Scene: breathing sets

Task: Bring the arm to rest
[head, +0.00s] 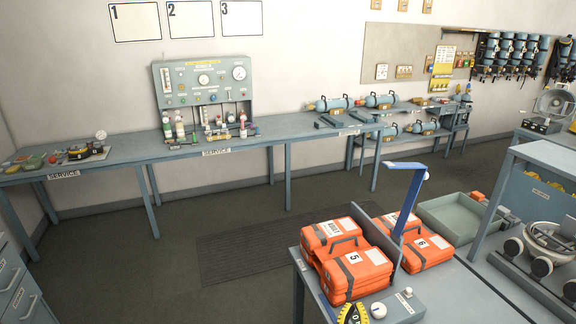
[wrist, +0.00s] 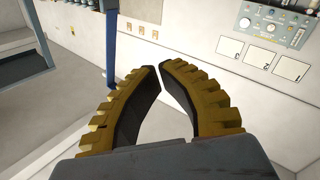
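My gripper (wrist: 161,68) fills the middle of the wrist view. Its yellow ribbed fingers with dark inner faces curve in until their tips nearly meet, and only pale wall shows between them. It holds nothing. In the head view my gripper (head: 350,306) shows at the bottom edge, at the near side of the bench with the orange packs. It is left of a small control box (head: 398,306) with a white knob. The rest of my arm is out of frame.
Orange packs (head: 357,272) and a blue upright post (head: 408,200) stand close by; the post also shows in the wrist view (wrist: 110,45). A green tray (head: 450,222) is further right. The service bench (head: 285,130) lies along the wall, with open floor before it.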

